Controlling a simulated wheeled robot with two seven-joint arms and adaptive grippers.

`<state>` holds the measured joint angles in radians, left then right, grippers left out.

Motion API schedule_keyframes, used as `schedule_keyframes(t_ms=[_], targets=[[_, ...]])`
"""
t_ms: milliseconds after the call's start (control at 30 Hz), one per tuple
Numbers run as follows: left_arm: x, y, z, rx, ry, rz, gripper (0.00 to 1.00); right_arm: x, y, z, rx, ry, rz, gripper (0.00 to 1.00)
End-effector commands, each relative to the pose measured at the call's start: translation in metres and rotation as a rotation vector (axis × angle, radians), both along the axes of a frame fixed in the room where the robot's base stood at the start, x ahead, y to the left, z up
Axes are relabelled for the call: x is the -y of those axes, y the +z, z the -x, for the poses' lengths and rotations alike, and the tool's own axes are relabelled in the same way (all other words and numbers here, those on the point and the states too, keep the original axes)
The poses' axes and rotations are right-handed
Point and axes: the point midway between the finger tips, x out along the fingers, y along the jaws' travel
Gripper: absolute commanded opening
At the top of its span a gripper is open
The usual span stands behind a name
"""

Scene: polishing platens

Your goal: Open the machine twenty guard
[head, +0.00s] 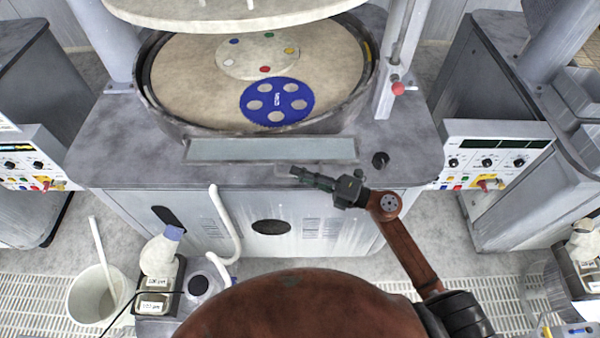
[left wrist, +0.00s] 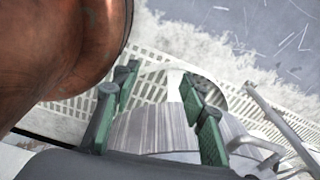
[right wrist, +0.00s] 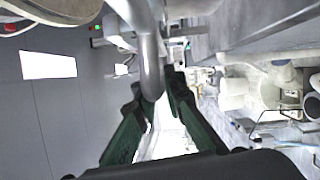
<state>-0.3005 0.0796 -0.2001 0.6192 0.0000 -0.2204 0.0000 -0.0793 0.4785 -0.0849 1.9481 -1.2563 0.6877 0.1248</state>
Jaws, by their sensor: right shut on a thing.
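The machine (head: 120,140) stands straight ahead, with a round bowl and a beige platen (head: 185,85). Its guard appears to be the flat, pale framed panel (head: 272,150) along the bowl's front edge. My right gripper (head: 300,173) reaches in from the right, just below the panel's lower edge, and is shut. In the right wrist view its fingers (right wrist: 160,90) close on a grey curved bar (right wrist: 150,65), which looks like the guard's handle; in the head view the bar is mostly hidden. My left gripper (left wrist: 160,80) is open and empty above the floor, and is out of the head view.
A blue carrier disc (head: 256,103) and a pale disc with coloured dots (head: 230,58) lie on the platen. A black knob (head: 380,159) sits right of the panel. A white hose (head: 228,225), bottles (head: 160,255) and a bucket (head: 98,297) stand at front left. Other machines flank both sides.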

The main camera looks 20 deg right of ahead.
Motion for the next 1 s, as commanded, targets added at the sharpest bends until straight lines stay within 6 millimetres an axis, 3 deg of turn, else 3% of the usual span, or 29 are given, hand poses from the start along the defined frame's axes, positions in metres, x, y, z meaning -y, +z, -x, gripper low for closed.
schedule_keyframes(t_ms=[100,600,800,1000], targets=[[0.0,0.024,-0.004,0.006,0.0,0.0,0.4,0.0,0.016,0.0,-0.033,0.0,-0.011,0.0],[0.0,0.095,-0.011,0.019,0.0,0.0,0.4,0.002,0.041,-0.006,-0.197,-0.002,-0.058,0.0],[0.0,0.111,-0.012,0.02,0.0,0.001,0.4,0.002,0.044,-0.007,-0.244,-0.001,-0.072,0.0],[0.0,0.113,-0.012,0.02,0.0,0.0,0.4,0.003,0.043,-0.008,-0.258,-0.002,-0.076,0.0]])
